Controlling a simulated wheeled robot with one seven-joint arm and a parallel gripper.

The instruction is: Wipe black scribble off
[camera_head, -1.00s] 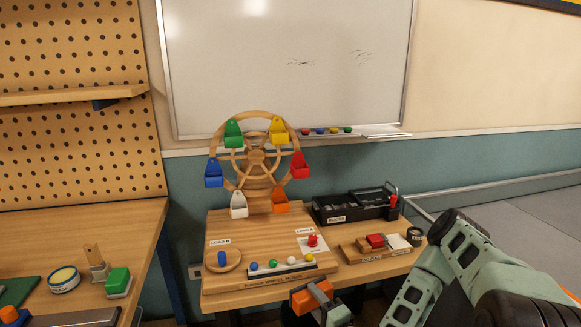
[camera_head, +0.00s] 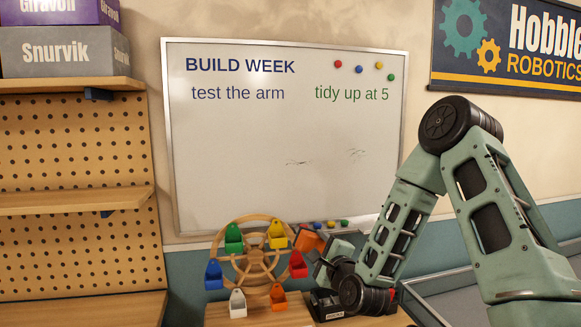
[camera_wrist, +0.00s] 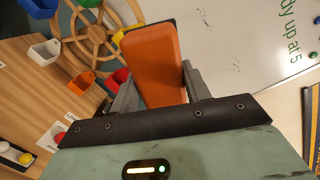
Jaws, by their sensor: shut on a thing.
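The whiteboard (camera_head: 240,135) hangs on the wall with blue and green writing at its top. My gripper (camera_head: 322,247) is in front of the board's lower edge, below the scribble. It is shut on an orange block-like eraser (camera_wrist: 153,62) with a dark edge. In the wrist view the eraser stands between the fingers, and scribble (camera_wrist: 205,17) shows on the board beyond it. The eraser looks apart from the scribble.
A wooden Ferris wheel (camera_head: 255,257) with coloured buckets stands just left of my gripper. Coloured magnets (camera_head: 358,69) sit at the board's top right. Markers (camera_head: 331,224) lie at its bottom ledge. The space in front of the board's middle is free.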

